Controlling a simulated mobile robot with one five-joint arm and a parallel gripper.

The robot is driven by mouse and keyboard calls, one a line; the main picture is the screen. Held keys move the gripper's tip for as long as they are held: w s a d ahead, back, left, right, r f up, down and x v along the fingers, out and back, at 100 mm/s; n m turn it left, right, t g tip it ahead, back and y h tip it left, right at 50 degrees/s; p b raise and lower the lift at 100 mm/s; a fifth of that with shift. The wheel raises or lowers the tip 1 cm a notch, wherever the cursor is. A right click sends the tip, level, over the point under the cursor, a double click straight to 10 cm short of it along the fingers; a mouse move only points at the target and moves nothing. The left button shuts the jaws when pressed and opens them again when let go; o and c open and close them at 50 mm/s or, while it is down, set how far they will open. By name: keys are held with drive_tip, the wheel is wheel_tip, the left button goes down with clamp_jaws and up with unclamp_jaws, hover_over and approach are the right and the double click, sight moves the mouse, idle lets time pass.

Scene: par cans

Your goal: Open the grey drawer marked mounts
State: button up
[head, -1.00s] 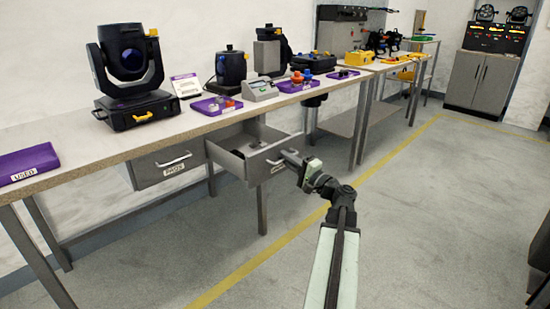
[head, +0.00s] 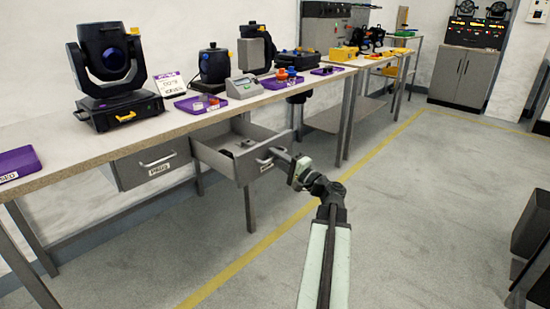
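A grey drawer (head: 243,172) under the long bench stands pulled out, and I see into its open top. A few small dark items lie inside. Its front has a pale bar handle (head: 264,159), and I cannot read any label on it. My gripper (head: 282,156) is at the right part of this handle, in front of the drawer. The fingertips are too small and partly hidden to show whether they are closed around the bar. A second grey drawer (head: 135,173) to the left is closed, with a small white label I cannot read surely.
The bench top (head: 160,132) carries a moving-head light (head: 108,62), a purple tray (head: 203,106) and several other devices. A bench leg (head: 250,210) stands below the open drawer.

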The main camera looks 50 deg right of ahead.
drive_tip(key=s+f+b, duration=0.1)
drive_tip(key=s, duration=0.6)
drive_tip(key=shift+s+f, duration=0.25)
drive_tip(key=shift+s, duration=0.1)
